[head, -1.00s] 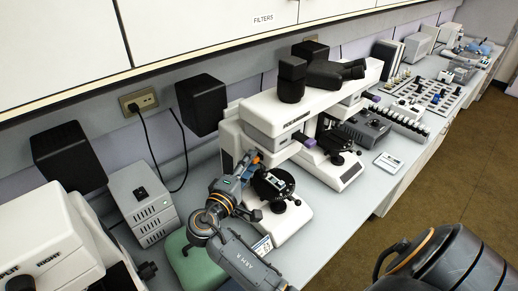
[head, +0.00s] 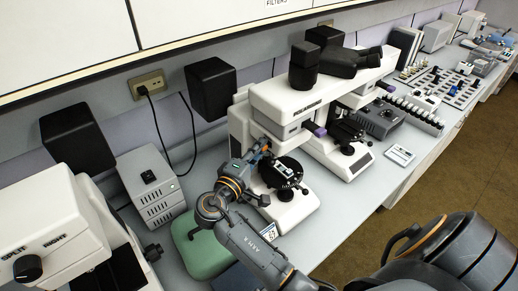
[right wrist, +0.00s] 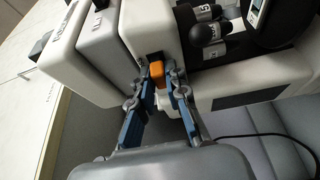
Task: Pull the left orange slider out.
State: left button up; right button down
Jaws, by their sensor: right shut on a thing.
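The left orange slider (right wrist: 157,71) is a small orange block at the side of the white microscope (head: 283,101). In the right wrist view it sits between the fingertips of my right gripper (right wrist: 156,76), beside the microscope's white housing. My right gripper (head: 256,152) is shut on the slider, and its blue-grey fingers touch both sides of it. In the head view the fingers mostly hide the slider. I cannot tell how far the slider stands out. My left gripper is not in view.
A black round stage (head: 283,173) lies just right of my right gripper. A purple slider (head: 316,130) sticks out farther right. A grey power box (head: 150,187) and a green pad (head: 200,247) are to the left. The bench front at right is partly clear.

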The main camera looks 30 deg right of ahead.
jog(key=a+b, duration=0.1)
jog(key=a, duration=0.2)
jog(key=shift+s+a+f, duration=0.1)
jog(key=c, duration=1.3)
grip_release()
jog(key=shift+a, duration=0.1)
